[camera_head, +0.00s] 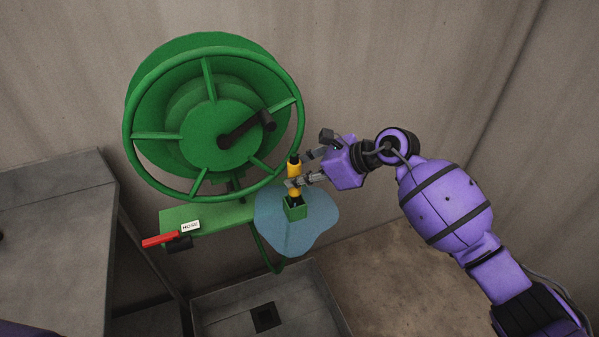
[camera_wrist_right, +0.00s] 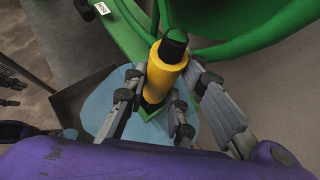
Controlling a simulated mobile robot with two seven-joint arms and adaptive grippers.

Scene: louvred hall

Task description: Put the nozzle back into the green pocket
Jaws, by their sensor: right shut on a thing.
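The nozzle (camera_head: 294,188) is a yellow cylinder with black ends, held roughly upright. My right gripper (camera_head: 299,181) is shut on its yellow body, coming from the right. The right wrist view also shows the nozzle (camera_wrist_right: 165,72) between the fingers. The green pocket (camera_head: 294,213) is a small square holder directly below the nozzle. The nozzle's black lower end overlaps the pocket's mouth; how deep it sits, I cannot tell. In the right wrist view the pocket is mostly hidden behind the nozzle and fingers. My left gripper is not in view.
A green hose reel (camera_head: 212,125) with a black crank stands behind. Its green shelf (camera_head: 205,214) carries a red-handled lever (camera_head: 160,240) and a white label (camera_head: 190,226). A pale blue patch (camera_head: 322,213) surrounds the pocket. A grey tray (camera_head: 225,308) with a dark drain lies below; a grey bench (camera_head: 60,240) stands left.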

